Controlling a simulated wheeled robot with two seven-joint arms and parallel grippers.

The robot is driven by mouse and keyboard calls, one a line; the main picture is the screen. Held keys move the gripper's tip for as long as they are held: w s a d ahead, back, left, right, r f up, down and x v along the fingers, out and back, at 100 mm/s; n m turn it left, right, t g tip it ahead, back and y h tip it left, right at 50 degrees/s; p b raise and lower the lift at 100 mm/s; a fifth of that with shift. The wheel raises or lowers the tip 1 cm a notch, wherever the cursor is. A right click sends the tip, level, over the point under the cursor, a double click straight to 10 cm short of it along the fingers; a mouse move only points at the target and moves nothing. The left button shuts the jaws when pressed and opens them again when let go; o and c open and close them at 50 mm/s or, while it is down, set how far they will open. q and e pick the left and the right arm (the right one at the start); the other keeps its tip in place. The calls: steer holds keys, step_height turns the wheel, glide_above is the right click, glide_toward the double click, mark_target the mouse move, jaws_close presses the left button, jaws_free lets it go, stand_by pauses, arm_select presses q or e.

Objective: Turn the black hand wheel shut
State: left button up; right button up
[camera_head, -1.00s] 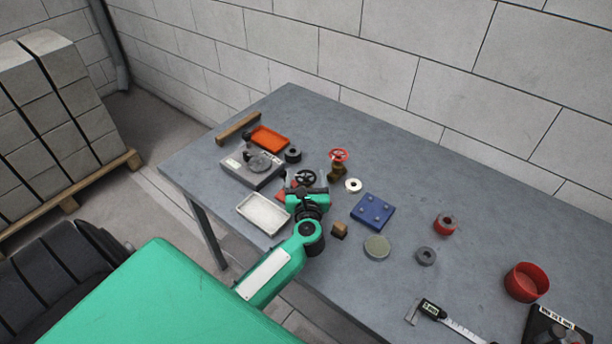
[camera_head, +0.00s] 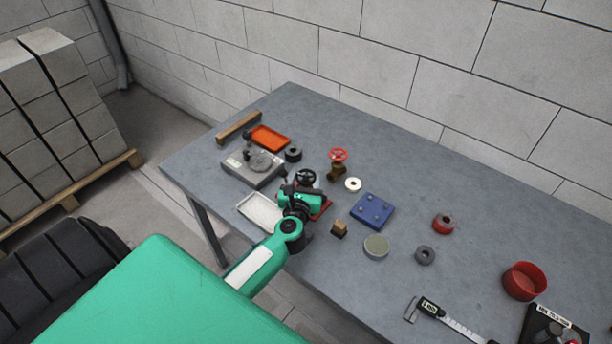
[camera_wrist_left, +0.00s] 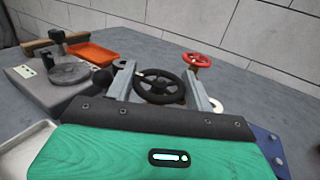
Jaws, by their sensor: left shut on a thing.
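The black hand wheel (camera_head: 306,177) shows just beyond my left gripper in the head view. In the left wrist view the black hand wheel (camera_wrist_left: 159,86) lies between the two grey fingers. My left gripper (camera_head: 299,187) comes from the near side and is shut on the wheel's rim. In the left wrist view my left gripper (camera_wrist_left: 162,84) has one finger on each side of the wheel. The wheel's mount is mostly hidden by the gripper; a red base (camera_head: 323,208) shows beside it. My right gripper is not in view.
A valve with a red hand wheel (camera_head: 338,155) stands close behind right. A grey scale-like device (camera_head: 240,167), orange tray (camera_head: 271,138) and white tray (camera_head: 247,204) lie left. The table's back right is clear.

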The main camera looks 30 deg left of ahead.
arm_select(q)
steer(key=shift+m+t+h, duration=0.5)
steer(key=shift+m+h, duration=0.6)
steer(key=shift+h, duration=0.5)
steer(key=o, duration=1)
steer(key=shift+c, duration=0.2)
steer(key=b+v, duration=0.2)
steer(key=v, duration=1.2)
steer(key=shift+b, duration=0.4)
steer(key=shift+w, duration=0.1)
